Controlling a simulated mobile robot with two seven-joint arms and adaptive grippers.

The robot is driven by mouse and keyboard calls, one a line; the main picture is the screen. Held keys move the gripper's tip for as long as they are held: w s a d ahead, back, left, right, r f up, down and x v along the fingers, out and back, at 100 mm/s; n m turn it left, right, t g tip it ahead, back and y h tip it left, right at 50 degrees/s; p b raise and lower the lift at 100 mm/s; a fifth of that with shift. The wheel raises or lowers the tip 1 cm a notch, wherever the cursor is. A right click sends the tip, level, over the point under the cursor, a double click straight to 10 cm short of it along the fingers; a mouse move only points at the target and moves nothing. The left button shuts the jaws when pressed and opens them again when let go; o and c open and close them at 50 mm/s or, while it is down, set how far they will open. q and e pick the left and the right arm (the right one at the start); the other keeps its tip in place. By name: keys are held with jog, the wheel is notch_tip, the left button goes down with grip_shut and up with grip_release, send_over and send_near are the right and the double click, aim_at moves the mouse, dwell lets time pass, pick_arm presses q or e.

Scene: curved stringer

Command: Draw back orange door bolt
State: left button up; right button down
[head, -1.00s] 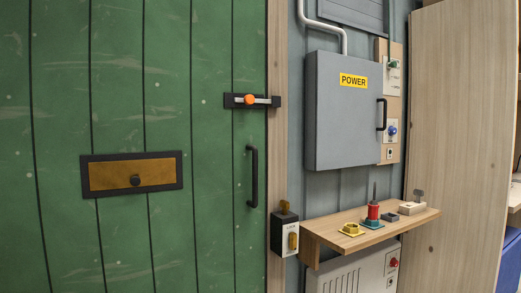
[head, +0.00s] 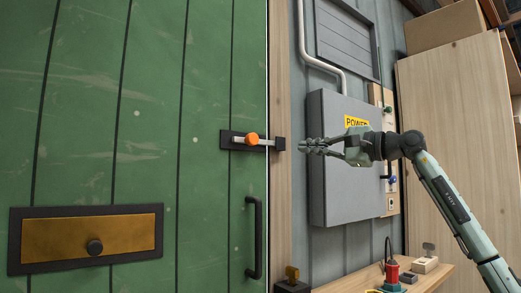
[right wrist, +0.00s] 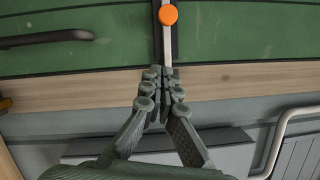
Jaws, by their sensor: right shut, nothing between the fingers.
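The door bolt has an orange knob (head: 252,139) on a pale metal bar (head: 266,142), set on a black plate (head: 228,141) on the green door (head: 110,120). The bar reaches right to the wooden frame (head: 281,200). My right gripper (head: 303,147) is shut and empty, a little to the right of the bolt, in front of the frame and grey cabinet. In the right wrist view the orange knob (right wrist: 168,15) is at the top, with the shut fingertips (right wrist: 161,75) below it, apart from it. My left gripper is not in view.
A black door handle (head: 254,238) is below the bolt, and a brass panel (head: 88,240) with a dark knob is at lower left. A grey power cabinet (head: 335,190) stands behind my right arm. A wooden shelf (head: 432,281) with small items is at lower right.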

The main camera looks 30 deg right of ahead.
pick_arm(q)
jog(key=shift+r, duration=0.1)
pick_arm(e)
jog(key=shift+s+d+r, duration=0.2)
jog(key=shift+s+d, duration=0.05)
jog(key=shift+d, duration=0.2)
jog(key=p, duration=0.3)
send_near(269, 142)
jog(key=w+a, duration=0.3)
jog(key=w, duration=0.1)
jog(key=shift+w+f, duration=0.1)
jog(key=shift+f, duration=0.3)
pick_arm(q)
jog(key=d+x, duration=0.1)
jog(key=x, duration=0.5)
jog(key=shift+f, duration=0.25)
pick_arm(e)
jog(key=a, duration=0.4)
jog(key=shift+r, duration=0.3)
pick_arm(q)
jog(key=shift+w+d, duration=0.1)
